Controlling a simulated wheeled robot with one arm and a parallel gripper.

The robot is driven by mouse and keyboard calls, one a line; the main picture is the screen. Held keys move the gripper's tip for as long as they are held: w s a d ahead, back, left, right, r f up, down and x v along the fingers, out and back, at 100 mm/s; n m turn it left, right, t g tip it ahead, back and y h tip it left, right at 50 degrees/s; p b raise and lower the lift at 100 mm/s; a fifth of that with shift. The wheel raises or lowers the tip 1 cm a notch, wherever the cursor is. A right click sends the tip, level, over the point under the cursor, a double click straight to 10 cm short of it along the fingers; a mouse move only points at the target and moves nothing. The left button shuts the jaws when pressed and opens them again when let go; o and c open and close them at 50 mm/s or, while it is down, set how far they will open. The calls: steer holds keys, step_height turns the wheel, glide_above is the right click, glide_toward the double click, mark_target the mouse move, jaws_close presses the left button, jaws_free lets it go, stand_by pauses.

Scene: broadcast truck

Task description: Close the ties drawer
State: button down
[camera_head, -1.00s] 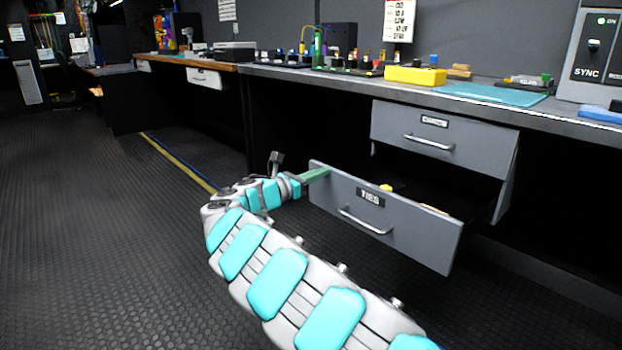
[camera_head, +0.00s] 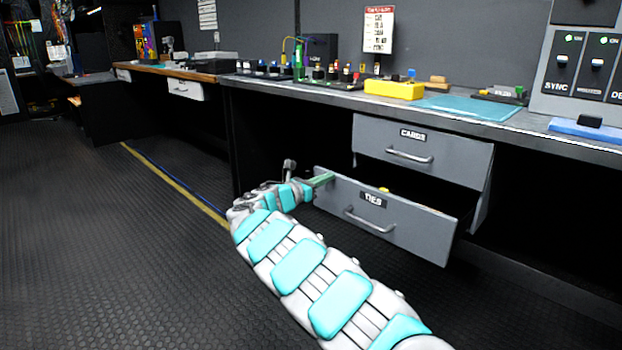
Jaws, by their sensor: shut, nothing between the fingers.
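The ties drawer (camera_head: 420,232) is a grey drawer with a TIES label and a bar handle, under the workbench. It stands pulled out, with its dark inside and a bit of something yellow showing behind the front panel. My gripper (camera_head: 324,179), with green fingers, is at the upper left end of the drawer front. The fingers are shut with nothing between them. They appear to touch or nearly touch the panel's left top corner; I cannot tell which. My arm reaches in from the lower right, in front of the drawer.
The cards drawer (camera_head: 450,160) sits above the ties drawer. The workbench top (camera_head: 480,124) carries a yellow box (camera_head: 394,90), a teal mat (camera_head: 470,107) and a control panel (camera_head: 585,65). The dark floor (camera_head: 130,250) at left is clear.

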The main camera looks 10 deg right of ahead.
steer(key=p+x, duration=0.3)
steer(key=x, duration=1.2)
steer(key=shift+p, duration=0.4)
